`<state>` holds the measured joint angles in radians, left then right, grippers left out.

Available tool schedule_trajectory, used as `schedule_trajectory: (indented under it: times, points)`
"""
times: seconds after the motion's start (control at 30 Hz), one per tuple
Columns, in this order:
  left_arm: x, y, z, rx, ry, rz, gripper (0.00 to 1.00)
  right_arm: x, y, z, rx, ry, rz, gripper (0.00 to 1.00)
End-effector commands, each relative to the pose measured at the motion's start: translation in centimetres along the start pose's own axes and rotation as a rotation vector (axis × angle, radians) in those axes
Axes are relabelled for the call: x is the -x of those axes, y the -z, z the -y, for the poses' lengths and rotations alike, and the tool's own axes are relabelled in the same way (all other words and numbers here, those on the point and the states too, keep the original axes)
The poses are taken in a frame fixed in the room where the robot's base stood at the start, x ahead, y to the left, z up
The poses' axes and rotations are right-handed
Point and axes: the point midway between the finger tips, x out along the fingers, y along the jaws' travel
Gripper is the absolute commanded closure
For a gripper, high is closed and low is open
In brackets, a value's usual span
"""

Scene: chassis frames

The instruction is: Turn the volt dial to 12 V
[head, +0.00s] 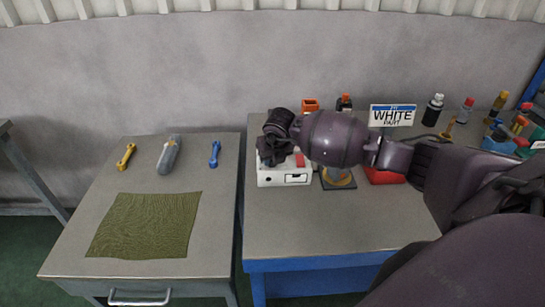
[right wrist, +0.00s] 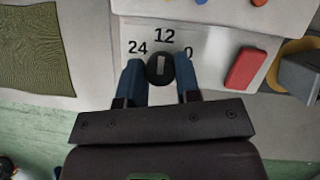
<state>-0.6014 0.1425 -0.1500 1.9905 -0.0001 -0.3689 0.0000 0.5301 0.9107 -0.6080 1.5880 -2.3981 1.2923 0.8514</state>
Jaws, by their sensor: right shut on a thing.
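The volt dial (right wrist: 159,69) is a round black knob on a pale panel (right wrist: 210,50) in the right wrist view. The labels 24, 12 and 0 stand around it, with 12 at the top. Its light pointer bar stands nearly upright in the picture, towards the 12. My right gripper (right wrist: 160,82) has one blue finger on each side of the dial and is shut on it. In the head view the white box (head: 270,180) stands below my right gripper (head: 273,158), whose arm hides the dial. My left gripper is not in view.
A red block-like part (right wrist: 246,68) is right of the dial. The left table holds a green cloth (head: 145,225), a yellow tool (head: 125,157), a grey object (head: 168,155) and a blue tool (head: 214,154).

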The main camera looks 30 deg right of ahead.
Motion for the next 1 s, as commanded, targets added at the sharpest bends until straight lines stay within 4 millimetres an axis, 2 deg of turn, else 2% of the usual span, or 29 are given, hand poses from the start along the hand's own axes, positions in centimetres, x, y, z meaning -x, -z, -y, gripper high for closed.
schedule_trajectory:
  times: [0.37, 0.4, 0.53, 0.83, 1.0]
  points:
    - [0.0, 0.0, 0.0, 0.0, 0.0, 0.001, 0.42, 0.0, 0.0, 0.0, -0.003, 0.001, -0.001, 0.93]
    - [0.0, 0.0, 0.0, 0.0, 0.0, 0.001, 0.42, 0.0, 0.0, 0.0, -0.003, 0.001, -0.001, 0.65]
    - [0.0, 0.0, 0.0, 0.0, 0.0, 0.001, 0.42, 0.0, 0.0, 0.0, -0.003, 0.001, -0.001, 0.45]
    - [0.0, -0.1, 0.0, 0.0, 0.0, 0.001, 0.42, 0.1, 0.0, 0.0, -0.002, 0.001, 0.0, 0.44]
    - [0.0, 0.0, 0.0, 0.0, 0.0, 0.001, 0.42, 1.6, -0.1, 0.0, -0.001, 0.0, 0.002, 0.44]
